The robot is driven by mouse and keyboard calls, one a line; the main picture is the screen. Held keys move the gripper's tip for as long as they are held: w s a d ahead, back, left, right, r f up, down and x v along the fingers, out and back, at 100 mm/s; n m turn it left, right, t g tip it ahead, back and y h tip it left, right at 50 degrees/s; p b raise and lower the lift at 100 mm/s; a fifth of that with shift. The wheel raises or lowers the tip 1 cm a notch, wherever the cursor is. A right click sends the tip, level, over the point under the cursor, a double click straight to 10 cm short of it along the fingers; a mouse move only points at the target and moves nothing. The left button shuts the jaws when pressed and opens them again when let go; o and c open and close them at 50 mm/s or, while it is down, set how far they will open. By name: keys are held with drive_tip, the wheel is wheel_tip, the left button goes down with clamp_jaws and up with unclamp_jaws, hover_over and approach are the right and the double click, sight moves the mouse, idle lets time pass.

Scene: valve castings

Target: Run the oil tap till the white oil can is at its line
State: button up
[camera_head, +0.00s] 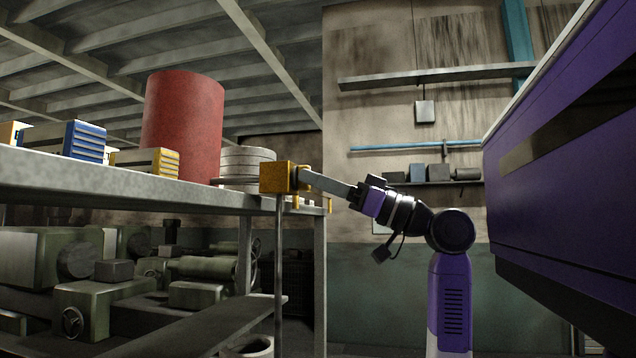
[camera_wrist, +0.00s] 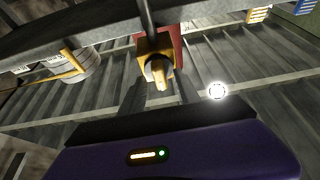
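The yellow oil tap (camera_head: 278,178) sits at the shelf's front edge; in the wrist view its body (camera_wrist: 152,47) has an orange handle or spout (camera_wrist: 160,74) facing me. A thin dark vertical line (camera_head: 278,270) runs down from the tap; I cannot tell if it is oil or a pipe. A pale round rim (camera_head: 248,346), perhaps the white oil can, shows at the bottom edge, mostly cut off. Its line and level are hidden. My gripper (camera_head: 302,177) reaches the tap's right side with its grey fingers; whether they grip is unclear.
A red drum (camera_head: 182,122) stands on the shelf (camera_head: 130,188), with blue and yellow bins (camera_head: 85,141) and grey round castings (camera_head: 247,163) beside it. Green machinery (camera_head: 95,300) fills the space below. A large purple body (camera_head: 550,200) fills the right side.

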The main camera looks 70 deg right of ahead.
drive_tip(key=b+v, duration=0.2)
drive_tip(key=v, duration=0.5)
drive_tip(key=shift+s+f+b, duration=0.15)
drive_tip(key=shift+s+b, duration=0.2)
drive_tip(key=shift+s, duration=0.05)
idle(0.3)
